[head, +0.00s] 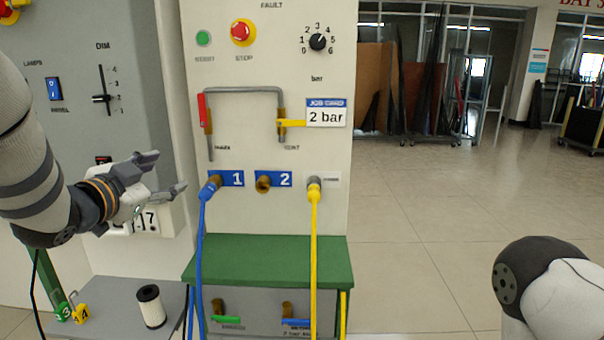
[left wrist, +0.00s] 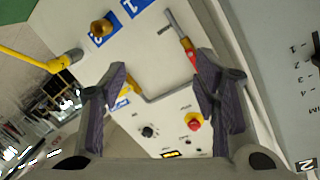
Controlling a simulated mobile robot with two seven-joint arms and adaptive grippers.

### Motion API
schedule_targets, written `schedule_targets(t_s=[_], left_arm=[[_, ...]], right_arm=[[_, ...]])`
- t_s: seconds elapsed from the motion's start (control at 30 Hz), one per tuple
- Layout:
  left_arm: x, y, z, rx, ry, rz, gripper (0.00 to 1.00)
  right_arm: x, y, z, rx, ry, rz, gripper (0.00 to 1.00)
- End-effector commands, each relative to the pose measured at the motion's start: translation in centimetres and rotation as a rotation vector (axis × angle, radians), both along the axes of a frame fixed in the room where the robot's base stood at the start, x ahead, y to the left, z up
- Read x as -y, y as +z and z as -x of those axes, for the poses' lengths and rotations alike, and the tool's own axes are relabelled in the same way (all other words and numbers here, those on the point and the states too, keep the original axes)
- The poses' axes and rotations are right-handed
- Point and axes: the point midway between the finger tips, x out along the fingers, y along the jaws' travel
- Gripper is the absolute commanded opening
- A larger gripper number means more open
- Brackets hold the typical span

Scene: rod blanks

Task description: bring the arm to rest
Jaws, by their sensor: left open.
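My left arm comes in from the left in the head view, and its gripper (head: 168,174) is open and empty in front of the grey side panel, left of the white panel (head: 270,140). In the left wrist view the two fingers of the left gripper (left wrist: 170,90) stand wide apart with nothing between them, facing the white panel. At the lower right of the head view a rounded white and dark part of my right arm shows. My right gripper is outside both views.
A blue hose (head: 200,240) is on port 1 and a yellow hose (head: 314,240) on the right port; port 2 (head: 263,184) is bare. A green ledge (head: 270,262) juts out below. A white and black cylinder (head: 151,307) stands on a grey surface. Open floor lies right.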

Motion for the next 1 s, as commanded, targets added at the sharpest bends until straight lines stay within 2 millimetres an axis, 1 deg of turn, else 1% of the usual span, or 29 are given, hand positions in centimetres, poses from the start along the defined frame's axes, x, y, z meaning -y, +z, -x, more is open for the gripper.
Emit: schedule_targets(t_s=[0.03,0.07,0.1,0.17,0.2,0.27,0.3,0.37,0.4,0.47,0.5,0.57,0.6,0.7,0.73,0.8,0.83,0.9,1.0], left_arm=[[-0.2,-4.5,0.9,-0.090,0.033,0.039,0.56],[-0.4,-7.3,1.7,-0.149,0.056,0.063,0.56],[-0.5,-11.0,3.0,-0.229,0.090,0.094,0.56],[-0.5,-16.5,5.5,-0.352,0.142,0.139,0.56],[-0.5,-19.9,7.5,-0.436,0.177,0.165,0.56],[-0.4,-24.8,11.1,-0.564,0.234,0.201,0.56],[-0.2,-27.8,13.7,-0.650,0.271,0.222,0.56],[0.1,-31.8,18.1,-0.780,0.331,0.249,0.56],[0.4,-34.2,21.4,-0.870,0.372,0.265,0.56],[0.9,-37.2,26.6,-1.004,0.434,0.283,0.56],[1.4,-38.8,30.1,-1.092,0.475,0.293,0.56],[2.0,-40.5,35.3,-1.218,0.534,0.303,0.56],[2.4,-41.2,38.5,-1.295,0.571,0.305,0.56],[3.2,-41.9,44.8,-1.444,0.645,0.307,0.56],[3.4,-41.9,46.1,-1.477,0.660,0.307,0.56],[3.7,-41.8,48.3,-1.529,0.687,0.305,0.56],[3.8,-41.8,48.8,-1.543,0.694,0.304,0.56],[3.9,-41.7,49.5,-1.559,0.701,0.304,0.56],[3.9,-41.7,49.5,-1.559,0.701,0.303,0.56]], right_arm=[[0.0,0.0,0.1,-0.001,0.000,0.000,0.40],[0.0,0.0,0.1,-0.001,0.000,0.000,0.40],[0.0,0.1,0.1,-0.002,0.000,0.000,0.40],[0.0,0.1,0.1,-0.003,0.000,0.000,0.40],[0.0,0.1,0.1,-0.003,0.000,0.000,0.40],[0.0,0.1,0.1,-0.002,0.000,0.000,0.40],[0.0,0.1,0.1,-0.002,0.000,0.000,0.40],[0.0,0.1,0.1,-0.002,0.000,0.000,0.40],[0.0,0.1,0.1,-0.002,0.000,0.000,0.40],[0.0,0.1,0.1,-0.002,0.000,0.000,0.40],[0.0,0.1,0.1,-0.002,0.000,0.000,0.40],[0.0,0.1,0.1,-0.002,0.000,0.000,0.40],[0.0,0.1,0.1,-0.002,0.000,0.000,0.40],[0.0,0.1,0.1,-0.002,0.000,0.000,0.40],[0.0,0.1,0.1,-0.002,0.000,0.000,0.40],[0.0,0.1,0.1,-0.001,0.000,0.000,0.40],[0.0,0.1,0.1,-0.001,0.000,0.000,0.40],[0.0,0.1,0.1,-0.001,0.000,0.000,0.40],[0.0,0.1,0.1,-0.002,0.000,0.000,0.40]])
